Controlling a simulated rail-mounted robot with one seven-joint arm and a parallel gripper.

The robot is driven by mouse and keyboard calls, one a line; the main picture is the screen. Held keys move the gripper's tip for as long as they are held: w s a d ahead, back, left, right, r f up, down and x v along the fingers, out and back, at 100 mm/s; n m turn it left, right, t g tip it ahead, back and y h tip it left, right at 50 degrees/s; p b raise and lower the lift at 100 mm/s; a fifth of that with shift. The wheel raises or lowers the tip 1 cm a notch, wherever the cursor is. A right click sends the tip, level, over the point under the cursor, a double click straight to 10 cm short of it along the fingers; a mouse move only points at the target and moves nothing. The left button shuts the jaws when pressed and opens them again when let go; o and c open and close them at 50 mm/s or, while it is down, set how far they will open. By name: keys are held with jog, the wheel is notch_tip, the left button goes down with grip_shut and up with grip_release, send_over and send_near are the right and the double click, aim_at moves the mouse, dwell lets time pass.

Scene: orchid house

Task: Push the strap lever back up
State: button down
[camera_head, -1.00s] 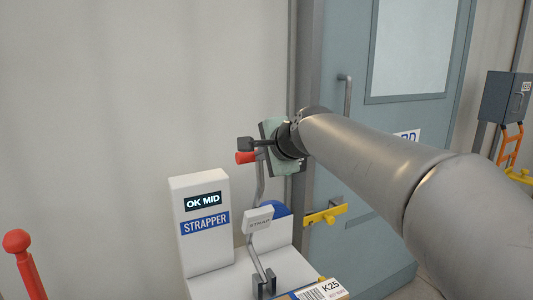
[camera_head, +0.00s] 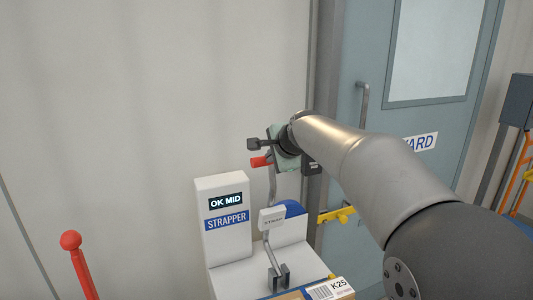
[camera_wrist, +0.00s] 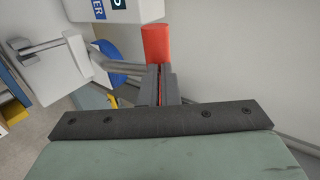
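The strap lever is a bent grey rod with a red grip (camera_head: 261,161) at its upper end. A white plate marked STRAP (camera_head: 272,218) shows lower down, on a rod rising from a dark bracket (camera_head: 278,277) on the strapper. The lever stands roughly upright. In the wrist view the red grip (camera_wrist: 156,42) lies just beyond my fingertips. My gripper (camera_wrist: 158,85) has its dark fingers close together, with only a thin red slit between them. It is right at the red grip; contact cannot be told.
The white strapper (camera_head: 226,225) has a display reading OK MID. A box labelled K25 (camera_head: 330,290) lies at its front. A yellow latch (camera_head: 340,214) and a blue-grey door (camera_head: 385,120) are at right. A red-knobbed post (camera_head: 71,241) stands at left. The wall is behind.

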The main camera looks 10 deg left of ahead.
jog(key=shift+d+f, duration=0.1)
jog(key=shift+f, duration=0.15)
jog(key=s+f+b+v, duration=0.1)
jog(key=b+v, duration=0.2)
jog(key=v, duration=1.1)
jog(key=s+d+f+n+g+h, duration=0.25)
jog(key=s+d+f, duration=0.3)
jog(key=f, duration=0.35)
jog(key=s+d+f+n+g+h, duration=0.1)
jog(key=s+d+f+n, duration=0.25)
jog(key=d+f, duration=0.45)
jog(key=s+d+f+n+g+h, duration=0.1)
jog(key=s+d+f, duration=0.3)
jog(key=s+f, duration=0.4)
jog(key=s+d+f+n+g+h, duration=0.1)
jog(key=s+d+f+n+g, duration=0.2)
jog(key=s+f, duration=0.4)
jog(key=s+d+n, duration=0.1)
jog(key=s, duration=0.3)
jog(key=shift+f+g+h, duration=0.35)
jog(key=shift+f, duration=0.05)
